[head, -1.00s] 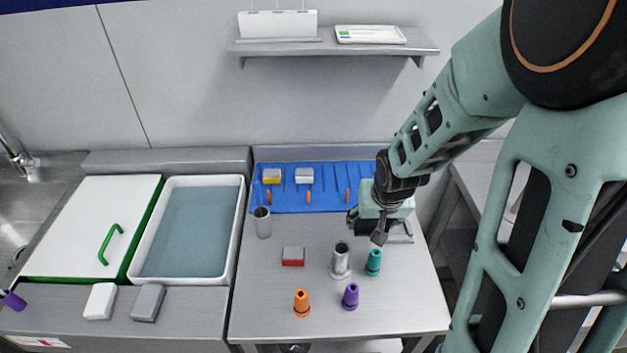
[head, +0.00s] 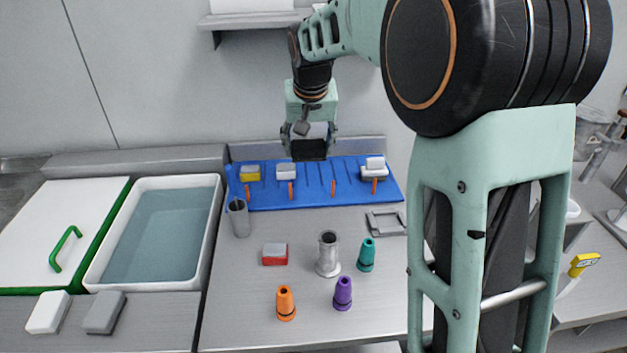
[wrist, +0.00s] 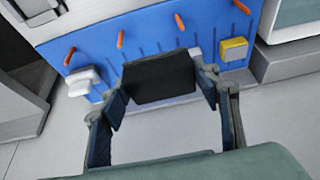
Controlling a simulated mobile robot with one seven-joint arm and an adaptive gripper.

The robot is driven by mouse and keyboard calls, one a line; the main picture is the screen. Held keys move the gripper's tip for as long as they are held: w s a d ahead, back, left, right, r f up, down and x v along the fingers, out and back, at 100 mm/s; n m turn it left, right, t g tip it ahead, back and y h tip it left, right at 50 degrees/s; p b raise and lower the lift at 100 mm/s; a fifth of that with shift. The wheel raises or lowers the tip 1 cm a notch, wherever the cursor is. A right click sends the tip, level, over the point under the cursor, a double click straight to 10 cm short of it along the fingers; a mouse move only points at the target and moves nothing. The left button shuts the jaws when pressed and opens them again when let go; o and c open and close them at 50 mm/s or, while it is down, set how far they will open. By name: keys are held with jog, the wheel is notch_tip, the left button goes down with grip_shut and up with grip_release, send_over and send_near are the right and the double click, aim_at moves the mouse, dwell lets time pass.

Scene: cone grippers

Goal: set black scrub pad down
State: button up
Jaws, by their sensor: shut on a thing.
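My gripper (head: 309,143) is shut on the black scrub pad (head: 309,150) and holds it in the air in front of the wall, over the blue mat (head: 321,198) as seen in the head view. In the wrist view the black pad (wrist: 160,77) sits between the two fingers, its broad dark face showing. The blue mat (wrist: 140,42) lies behind it in that view. The mat carries a yellow-and-grey pad (head: 250,173), a white-and-grey pad (head: 286,171) and another white pad (head: 375,165), with orange pegs along its front.
A red-and-grey block (head: 274,254), a metal cylinder (head: 328,254) and teal (head: 366,255), purple (head: 343,293) and orange (head: 285,303) cones stand on the table. A grey cup (head: 238,217) is at left, a flat metal frame (head: 386,223) at right. A water basin (head: 214,232) adjoins.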

jog(key=w+d+f+p, duration=0.1)
jog(key=w+d+f, duration=0.35)
jog(key=w, duration=0.25)
send_near(336, 170)
jog(key=shift+w+a+f, duration=0.15)
jog(key=shift+w+f, duration=0.2)
jog(key=shift+w, duration=0.15)
jog(key=shift+w+a+f, duration=0.15)
jog(key=shift+w+f, duration=0.15)
jog(key=shift+w, duration=0.15)
jog(key=shift+w+d+f, duration=0.15)
jog(key=shift+f, duration=0.9)
jog(key=shift+w+d+f, duration=0.1)
jog(key=shift+w+f, duration=0.05)
jog(key=shift+f, duration=0.85)
jog(key=shift+f, duration=0.1)
jog(key=shift+f, duration=0.15)
jog(key=o, duration=0.9)
jog(key=shift+c, duration=0.2)
